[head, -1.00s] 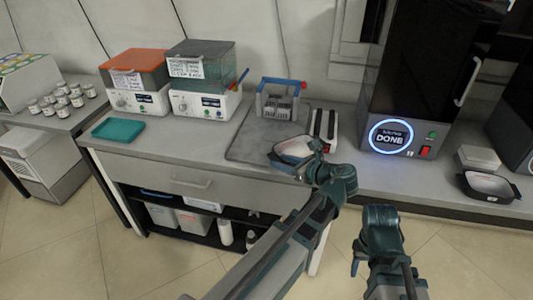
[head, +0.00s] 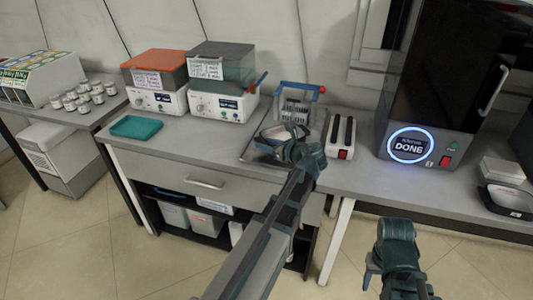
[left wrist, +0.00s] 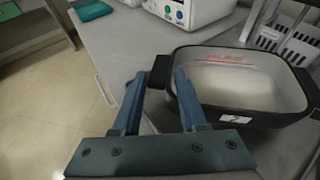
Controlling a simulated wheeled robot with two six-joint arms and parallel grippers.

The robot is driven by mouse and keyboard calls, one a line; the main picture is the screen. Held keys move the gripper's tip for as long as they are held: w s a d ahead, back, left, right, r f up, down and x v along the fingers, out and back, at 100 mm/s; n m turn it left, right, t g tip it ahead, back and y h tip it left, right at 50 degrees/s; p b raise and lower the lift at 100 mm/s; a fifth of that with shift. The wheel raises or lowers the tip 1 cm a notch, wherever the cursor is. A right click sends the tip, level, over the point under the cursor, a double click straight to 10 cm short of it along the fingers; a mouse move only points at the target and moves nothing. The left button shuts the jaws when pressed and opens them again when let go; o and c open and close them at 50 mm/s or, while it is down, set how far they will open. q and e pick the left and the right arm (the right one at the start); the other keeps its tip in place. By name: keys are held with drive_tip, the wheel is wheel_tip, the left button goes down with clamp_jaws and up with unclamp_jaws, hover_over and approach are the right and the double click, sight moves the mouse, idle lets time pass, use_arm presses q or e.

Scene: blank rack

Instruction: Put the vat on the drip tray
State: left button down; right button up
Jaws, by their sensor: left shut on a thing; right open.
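The vat (head: 278,134) is a dark-rimmed, rounded box with a whitish inside. My left gripper (head: 297,148) is shut on its side tab. In the left wrist view the vat (left wrist: 235,85) looks level, with the fingers (left wrist: 160,74) around the black tab. It is over or on the flat grey tray (head: 250,152) in front of the basket; I cannot tell if it touches. A shallow teal tray (head: 136,127) lies at the counter's left; no label shows which one is the drip tray. My right gripper (head: 371,270) is open and empty, low before the counter.
A grey wire basket (head: 297,104) stands behind the vat, a white two-slot unit (head: 341,134) to its right. Two white machines (head: 222,98) stand left. A dark machine reading DONE (head: 408,146) and another dark vat (head: 508,199) are right. Counter between teal and grey trays is clear.

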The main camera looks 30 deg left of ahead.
use_arm(q)
drive_tip(key=shift+f+b, duration=1.85)
drive_tip(key=shift+f, duration=0.05)
drive_tip(key=shift+r, duration=0.15)
drive_tip(key=shift+c, duration=2.2)
unclamp_jaws()
drive_tip(key=p+v, duration=0.4)
drive_tip(key=v, duration=0.7)
drive_tip(key=shift+r, duration=0.1)
drive_tip(key=shift+s+d+r, duration=0.1)
drive_tip(key=shift+s+d, duration=0.05)
drive_tip(key=shift+d, duration=0.3)
